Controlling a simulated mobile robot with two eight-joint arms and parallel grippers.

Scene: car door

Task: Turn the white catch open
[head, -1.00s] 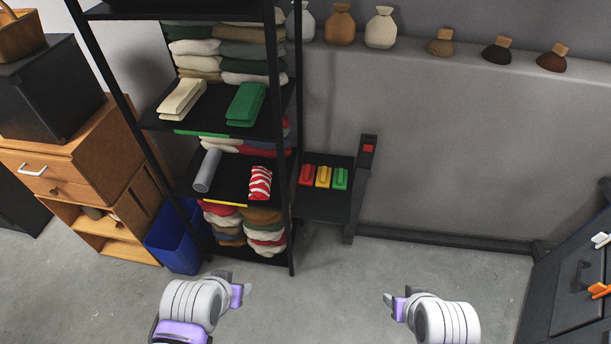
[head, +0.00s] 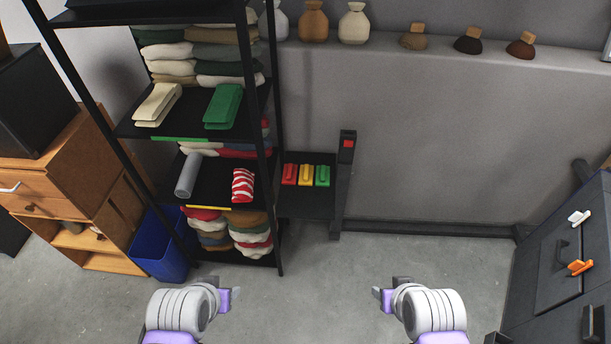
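The white catch (head: 579,217) is on the dark car door panel (head: 540,262) at the right edge of the head view. An orange catch (head: 580,267) sits below it on the same panel, with a dark handle to their left. My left gripper (head: 225,292) is low in the view, left of centre, over the floor and far from the catch. My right gripper (head: 384,294) is low and right of centre, well to the left of the door panel and apart from it. Both seem empty. The finger gaps are not clear from this angle.
A black shelf rack (head: 268,150) with folded cloths stands at left. Beside it a low shelf (head: 305,205) holds red, yellow and green blocks. A blue bin (head: 160,245) and wooden cabinet (head: 60,165) are further left. The floor (head: 430,262) before the door is clear.

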